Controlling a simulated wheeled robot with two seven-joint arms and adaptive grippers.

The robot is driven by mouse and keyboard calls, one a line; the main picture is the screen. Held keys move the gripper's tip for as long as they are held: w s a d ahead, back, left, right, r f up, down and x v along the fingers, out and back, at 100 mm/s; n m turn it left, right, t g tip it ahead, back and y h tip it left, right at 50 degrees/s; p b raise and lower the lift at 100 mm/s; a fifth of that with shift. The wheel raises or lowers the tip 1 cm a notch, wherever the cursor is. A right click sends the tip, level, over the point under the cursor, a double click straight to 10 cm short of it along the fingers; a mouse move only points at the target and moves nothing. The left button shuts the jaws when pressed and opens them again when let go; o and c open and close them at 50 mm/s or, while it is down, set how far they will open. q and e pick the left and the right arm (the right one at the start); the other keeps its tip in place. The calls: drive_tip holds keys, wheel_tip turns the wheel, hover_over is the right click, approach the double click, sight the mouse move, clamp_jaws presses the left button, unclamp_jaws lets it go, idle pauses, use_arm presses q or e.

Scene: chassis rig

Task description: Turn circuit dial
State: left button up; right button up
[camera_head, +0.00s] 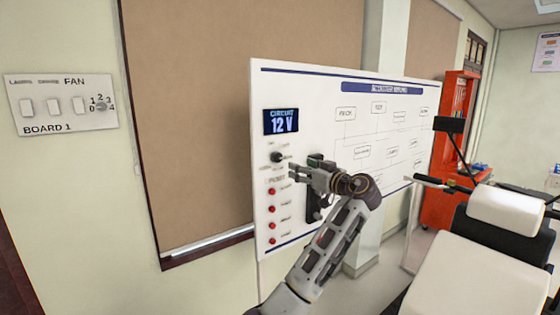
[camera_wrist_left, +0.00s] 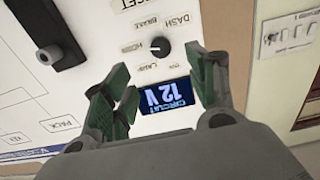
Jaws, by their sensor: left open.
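The circuit dial (camera_head: 277,157) is a small round black knob on the white panel (camera_head: 330,85), below a screen (camera_head: 281,121) reading "CIRCUIT 12 V". In the left wrist view, upside down, the dial (camera_wrist_left: 160,46) has a white pointer mark and labels around it, including DASH and BRAKE. My left gripper (camera_head: 293,171) is just right of and below the dial in the head view. In the wrist view its green fingers (camera_wrist_left: 160,80) are spread and empty, with the dial beyond the gap, seemingly apart from it. My right gripper is not in view.
Several red buttons (camera_head: 271,208) run down the panel below the dial. A black lever (camera_wrist_left: 48,55) in a slot is beside it. A white switch board (camera_head: 62,104) hangs on the left wall. A white padded chair (camera_head: 480,265) stands at right.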

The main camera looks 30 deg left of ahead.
sight(278, 159)
use_arm(q)
drive_tip(key=p+x, duration=0.3)
drive_tip(key=x, duration=1)
drive_tip(key=shift+p, duration=0.4)
drive_tip(key=shift+c, duration=0.3)
drive_tip(key=c, duration=1)
